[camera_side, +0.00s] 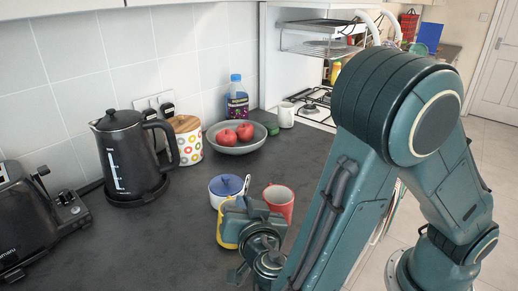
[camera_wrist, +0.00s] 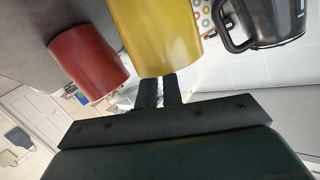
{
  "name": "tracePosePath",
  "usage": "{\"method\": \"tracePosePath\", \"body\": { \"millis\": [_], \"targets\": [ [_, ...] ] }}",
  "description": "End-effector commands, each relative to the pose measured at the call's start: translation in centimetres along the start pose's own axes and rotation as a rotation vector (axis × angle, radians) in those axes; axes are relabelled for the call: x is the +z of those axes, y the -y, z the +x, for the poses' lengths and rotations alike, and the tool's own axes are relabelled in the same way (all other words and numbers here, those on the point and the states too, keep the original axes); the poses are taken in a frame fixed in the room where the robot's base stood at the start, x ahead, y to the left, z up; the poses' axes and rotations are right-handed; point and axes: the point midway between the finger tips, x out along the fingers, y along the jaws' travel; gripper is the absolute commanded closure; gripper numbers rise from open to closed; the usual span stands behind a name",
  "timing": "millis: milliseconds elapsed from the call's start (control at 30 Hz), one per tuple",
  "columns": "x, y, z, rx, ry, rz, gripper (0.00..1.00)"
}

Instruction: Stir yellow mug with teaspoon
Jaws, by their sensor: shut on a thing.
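The yellow mug (camera_side: 227,236) stands on the counter, mostly hidden behind my gripper (camera_side: 245,209) in the side view. In the wrist view the yellow mug (camera_wrist: 160,35) is close, seen side-on and upside down. My gripper's dark fingers (camera_wrist: 158,91) reach to its rim, and their tips are hidden behind the mug. The gripper is shut on the teaspoon. A thin pale bit that looks like the teaspoon's handle (camera_side: 247,183) sticks up just above the gripper. The spoon's bowl is hidden, so I cannot tell how deep it sits in the mug.
A red mug (camera_side: 280,200) stands close beside the yellow one, and shows in the wrist view (camera_wrist: 88,62). A kettle (camera_side: 130,160), toaster (camera_side: 30,220), canister (camera_side: 187,142) and fruit bowl (camera_side: 220,142) stand farther off. The front counter is clear.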

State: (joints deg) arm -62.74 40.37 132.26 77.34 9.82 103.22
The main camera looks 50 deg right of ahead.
Motion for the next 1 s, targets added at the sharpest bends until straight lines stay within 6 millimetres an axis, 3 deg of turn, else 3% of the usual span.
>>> {"method": "tracePosePath", "body": {
  "millis": [467,1000],
  "targets": [
    [0.6,1.3,0.2,0.002,0.010,-0.004,1.00],
    [0.2,-0.1,0.1,0.003,0.010,-0.003,1.00]
  ]
}}
